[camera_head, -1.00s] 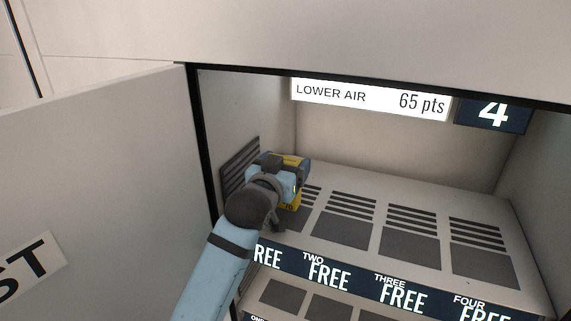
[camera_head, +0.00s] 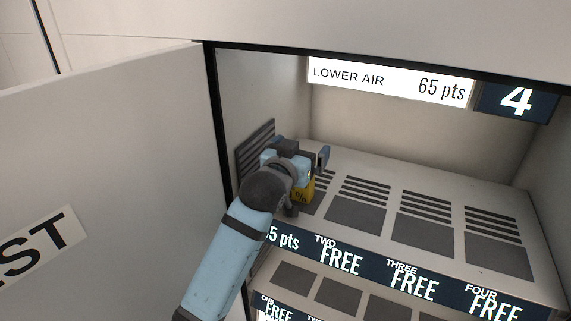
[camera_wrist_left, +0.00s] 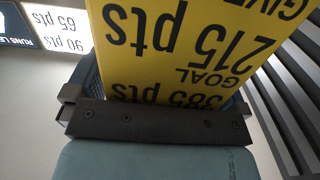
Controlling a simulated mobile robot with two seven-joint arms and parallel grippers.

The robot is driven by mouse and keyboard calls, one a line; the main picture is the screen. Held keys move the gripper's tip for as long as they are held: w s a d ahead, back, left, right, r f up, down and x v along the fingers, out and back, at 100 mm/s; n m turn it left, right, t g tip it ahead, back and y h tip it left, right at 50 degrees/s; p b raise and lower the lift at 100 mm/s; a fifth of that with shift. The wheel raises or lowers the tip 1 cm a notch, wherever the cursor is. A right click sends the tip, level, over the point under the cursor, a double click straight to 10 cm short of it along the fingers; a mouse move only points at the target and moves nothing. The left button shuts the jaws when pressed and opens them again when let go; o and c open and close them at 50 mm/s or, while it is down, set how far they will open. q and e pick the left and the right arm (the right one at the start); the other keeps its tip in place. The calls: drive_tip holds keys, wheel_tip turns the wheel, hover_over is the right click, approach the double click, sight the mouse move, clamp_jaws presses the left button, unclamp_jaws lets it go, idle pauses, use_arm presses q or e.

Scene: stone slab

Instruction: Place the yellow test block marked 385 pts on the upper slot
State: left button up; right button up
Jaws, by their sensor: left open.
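The yellow block (camera_head: 304,191) stands at the far left of the upper shelf, on or just above the first slot, mostly hidden behind my left gripper (camera_head: 308,181). In the left wrist view the yellow block (camera_wrist_left: 185,50) fills the top middle, with upside-down print including "385 pts", "GOAL" and "215 pts". My left gripper is open, with its jaws around or beside the block. The upper shelf (camera_head: 415,240) has a row of dark slot pads with striped vents. Its first label (camera_head: 284,239) ends in "5 pts". My right gripper is out of view.
The slots labelled two (camera_head: 343,259), three (camera_head: 412,284) and four (camera_head: 493,303) read FREE and are empty. A lower shelf (camera_head: 335,295) lies beneath. A pale door panel (camera_head: 100,180) stands at left, and a vented side wall is close beside my gripper.

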use_arm(q)
drive_tip(key=b+v, duration=0.1)
drive_tip(key=v, duration=1.1)
drive_tip(key=shift+r, duration=0.25)
drive_tip(key=shift+w+a, duration=0.1)
drive_tip(key=shift+w, duration=0.05)
